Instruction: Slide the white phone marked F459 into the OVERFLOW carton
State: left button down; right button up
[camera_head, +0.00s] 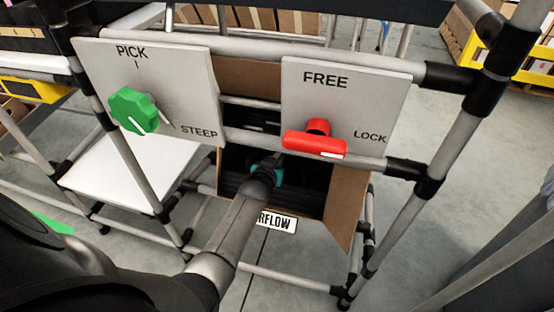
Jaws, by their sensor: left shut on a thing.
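The OVERFLOW carton (348,203) is an open brown box tilted in the frame below the two panels. Its label (277,222) is partly covered by my left arm, so only "RFLOW" reads. My left gripper (271,168) is at the carton's dark opening, with a teal part at its end. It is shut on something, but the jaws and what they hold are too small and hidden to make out. I cannot see the white phone marked F459. My right gripper is not in view.
A panel with a green knob (134,110) reads PICK and STEEP. A panel with a red handle (315,143) reads FREE and LOCK; the handle's white-marked end is toward LOCK. Grey rails frame the opening. A white shelf (125,180) is at left.

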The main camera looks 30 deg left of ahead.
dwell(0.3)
pick_arm(q)
jog(key=c, duration=0.7)
grip_release()
jog(key=shift+c, duration=0.2)
jog(key=p+v, duration=0.1)
jog(key=p, duration=0.1)
jog(key=p+v, duration=0.2)
jog(key=shift+s+r, duration=0.15)
jog(key=shift+r, duration=0.15)
jog(key=p+v, duration=0.5)
jog(key=shift+s+r, duration=0.1)
jog(key=shift+s, duration=0.2)
